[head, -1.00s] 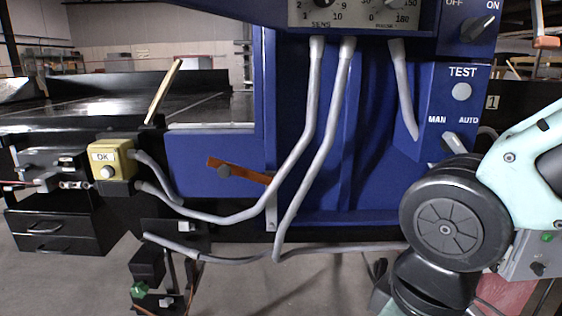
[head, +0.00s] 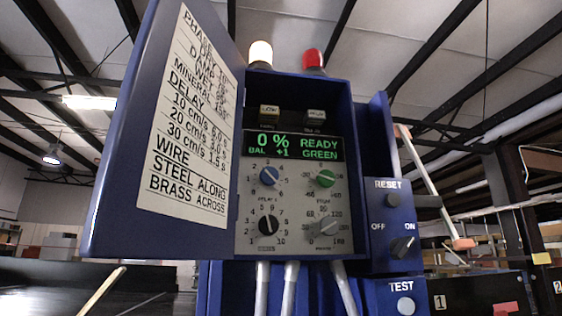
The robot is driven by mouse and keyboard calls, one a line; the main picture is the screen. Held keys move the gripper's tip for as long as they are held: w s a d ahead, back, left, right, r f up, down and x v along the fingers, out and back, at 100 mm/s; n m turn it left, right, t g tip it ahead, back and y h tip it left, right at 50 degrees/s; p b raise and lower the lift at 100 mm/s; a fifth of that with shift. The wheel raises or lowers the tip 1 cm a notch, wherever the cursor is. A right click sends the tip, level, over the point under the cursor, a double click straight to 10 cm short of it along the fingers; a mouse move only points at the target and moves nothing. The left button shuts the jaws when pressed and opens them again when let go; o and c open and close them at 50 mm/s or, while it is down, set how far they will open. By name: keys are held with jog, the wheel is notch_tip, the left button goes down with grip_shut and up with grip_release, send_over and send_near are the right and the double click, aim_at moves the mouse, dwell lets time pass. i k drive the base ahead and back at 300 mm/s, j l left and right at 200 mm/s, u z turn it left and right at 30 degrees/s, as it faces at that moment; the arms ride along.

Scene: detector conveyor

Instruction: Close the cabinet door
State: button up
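The blue cabinet door (head: 118,165) stands wide open on the left side of the control cabinet. Its inner face carries a white label (head: 190,130) with printed settings. The open cabinet (head: 350,120) shows a grey panel (head: 297,212) with several knobs and a lit green display (head: 293,146) reading "READY GREEN". My gripper is not in the head view, so its state and its distance from the door are hidden.
A white lamp (head: 260,52) and a red lamp (head: 313,59) stand on the cabinet top. A blue switch box (head: 393,226) with RESET and OFF/ON is fixed at the right. Grey cables (head: 291,288) run down below. Open air surrounds the door's left edge.

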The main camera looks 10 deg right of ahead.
aim_at(165, 187)
jog(key=j+z, duration=0.15)
jog(key=j, duration=0.4)
jog(key=k+j+z, duration=0.1)
jog(key=j, duration=0.4)
jog(key=j+z, duration=0.15)
jog(key=j, duration=0.4)
jog(key=k+j+z, duration=0.1)
jog(key=j, duration=0.4)
jog(key=k, duration=0.1)
